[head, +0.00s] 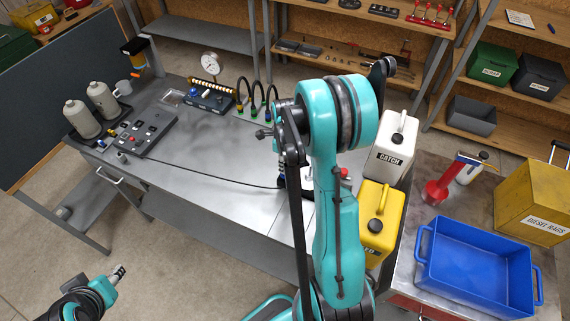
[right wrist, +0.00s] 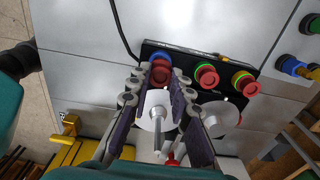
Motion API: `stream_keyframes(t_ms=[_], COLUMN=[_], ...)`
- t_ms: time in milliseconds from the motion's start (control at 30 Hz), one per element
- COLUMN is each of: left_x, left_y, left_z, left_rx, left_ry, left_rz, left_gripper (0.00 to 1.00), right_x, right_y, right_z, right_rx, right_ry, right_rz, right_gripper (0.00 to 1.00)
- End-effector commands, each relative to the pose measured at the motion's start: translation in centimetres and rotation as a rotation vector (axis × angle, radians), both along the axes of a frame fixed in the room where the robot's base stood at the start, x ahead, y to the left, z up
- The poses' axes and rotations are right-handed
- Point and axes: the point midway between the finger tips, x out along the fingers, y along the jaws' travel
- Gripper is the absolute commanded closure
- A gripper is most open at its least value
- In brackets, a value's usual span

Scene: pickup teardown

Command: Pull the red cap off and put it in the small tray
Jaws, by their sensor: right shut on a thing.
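In the right wrist view, a dark block (right wrist: 225,88) on the bench carries several round fittings. One red cap (right wrist: 161,74) sits over a blue ring at the block's left end. My right gripper (right wrist: 160,69) is closed around this cap, with one finger on each side. The cap appears still at its fitting. In the head view my right arm hides the gripper and most of the block. A small shallow metal tray (head: 172,97) lies at the back left of the bench. My left gripper (head: 118,272) is at the lower left, away from the bench; its jaw opening is unclear.
Two more red caps on green rings (right wrist: 206,77) are close to my right finger. A black cable runs across the bench (head: 200,176). The white jug (head: 388,148) and yellow jug (head: 379,220) stand right of my arm. A blue bin (head: 475,290) is further right.

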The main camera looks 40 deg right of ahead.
Motion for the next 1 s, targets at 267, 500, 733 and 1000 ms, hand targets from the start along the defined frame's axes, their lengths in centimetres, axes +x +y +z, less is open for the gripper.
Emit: stream_keyframes(t_ms=[267, 500, 733, 1000], left_x=[0.0, 0.0, 0.0, 0.0], left_y=[0.0, 0.0, 0.0, 0.0], left_z=[1.0, 2.2, 2.4, 2.4], left_rx=[0.0, 0.0, 0.0, 0.0], left_ry=[0.0, 0.0, 0.0, 0.0], left_rz=[0.0, 0.0, 0.0, 0.0], left_gripper=[0.6, 0.6, 0.6, 0.6], right_x=[0.0, 0.0, 0.0, 0.0], right_y=[0.0, 0.0, 0.0, 0.0], right_z=[1.6, 3.6, 4.0, 4.0], right_rx=[0.0, 0.0, 0.0, 0.0], right_ry=[0.0, 0.0, 0.0, 0.0], right_rz=[0.0, 0.0, 0.0, 0.0], right_gripper=[1.0, 1.0, 1.0, 1.0])
